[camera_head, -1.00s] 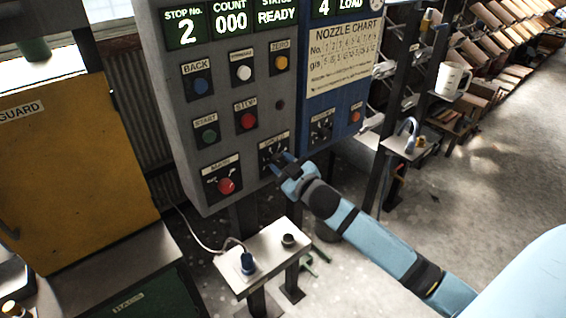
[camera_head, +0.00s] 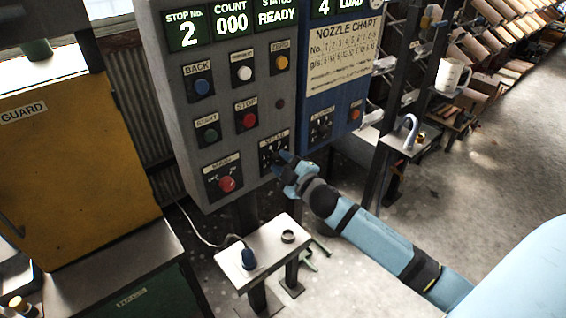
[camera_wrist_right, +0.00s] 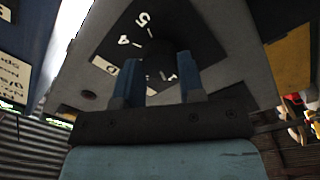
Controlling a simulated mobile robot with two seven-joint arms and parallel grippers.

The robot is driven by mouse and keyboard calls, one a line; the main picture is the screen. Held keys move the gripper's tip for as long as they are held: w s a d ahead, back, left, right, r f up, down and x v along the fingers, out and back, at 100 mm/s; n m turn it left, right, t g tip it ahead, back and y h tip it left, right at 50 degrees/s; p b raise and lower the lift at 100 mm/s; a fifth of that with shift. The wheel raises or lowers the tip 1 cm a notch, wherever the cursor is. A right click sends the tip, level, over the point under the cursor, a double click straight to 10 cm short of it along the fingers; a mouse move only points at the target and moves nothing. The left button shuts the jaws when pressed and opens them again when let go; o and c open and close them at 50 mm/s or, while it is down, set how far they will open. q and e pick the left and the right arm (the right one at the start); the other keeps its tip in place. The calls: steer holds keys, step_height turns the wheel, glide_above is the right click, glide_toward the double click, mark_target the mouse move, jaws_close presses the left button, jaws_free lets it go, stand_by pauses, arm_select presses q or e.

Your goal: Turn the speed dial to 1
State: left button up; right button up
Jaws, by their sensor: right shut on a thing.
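The speed dial (camera_head: 271,157) sits low on the grey control panel, under a small label, with my right gripper in front of part of it. My right gripper (camera_head: 283,163) reaches it from the lower right. In the right wrist view the dial's dark knob (camera_wrist_right: 160,52) sits between the two blue fingers of the gripper (camera_wrist_right: 158,75), which are shut on it. The black number plate (camera_wrist_right: 125,32) shows a 5 and a 4 at the upper left; other marks are partly hidden by the fingers. I cannot tell which number the knob points to. My left gripper is not in view.
A red knob (camera_head: 227,183) sits left of the dial, and a red STOP button (camera_head: 248,119) above it. A small white shelf (camera_head: 268,251) with a blue-ended cable stands below the panel. A yellow guard (camera_head: 60,150) stands at the left.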

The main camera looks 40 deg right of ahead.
stand_by(0.3)
steer(key=o, duration=0.9)
steer(key=s, duration=0.4)
steer(key=s+b, duration=0.1)
steer(key=s, duration=0.4)
steer(key=s+b, duration=0.1)
steer(key=s, duration=0.3)
steer(key=shift+s+d+f, duration=0.25)
steer(key=shift+s, duration=0.15)
steer(key=s+a+f+m+g+y+p, duration=0.1)
steer(key=s+a+f+m+g+p, duration=0.1)
steer(key=s+a+f+m+p, duration=0.1)
steer(key=s+a+f+m+g+p, duration=0.2)
steer(key=s+a+f+g+p, duration=0.1)
steer(key=s+a+f, duration=0.2)
steer(key=s+a+f+m+g+y+p, duration=0.1)
steer(key=s+a+f+m+g+p, duration=0.1)
steer(key=s+a+f, duration=0.3)
steer(key=shift+a+f+m+y+p, duration=0.1)
steer(key=shift+a+f+m+p, duration=0.15)
steer(key=shift+a+f, duration=0.35)
steer(key=shift+a+f+m+y+p, duration=0.1)
steer(key=shift+a+f+m, duration=0.25)
steer(key=shift+a, duration=0.5)
steer(key=shift+a+f+m+y+p, duration=0.1)
steer(key=shift+a+f+m+p, duration=0.1)
steer(key=shift+a+f, duration=0.4)
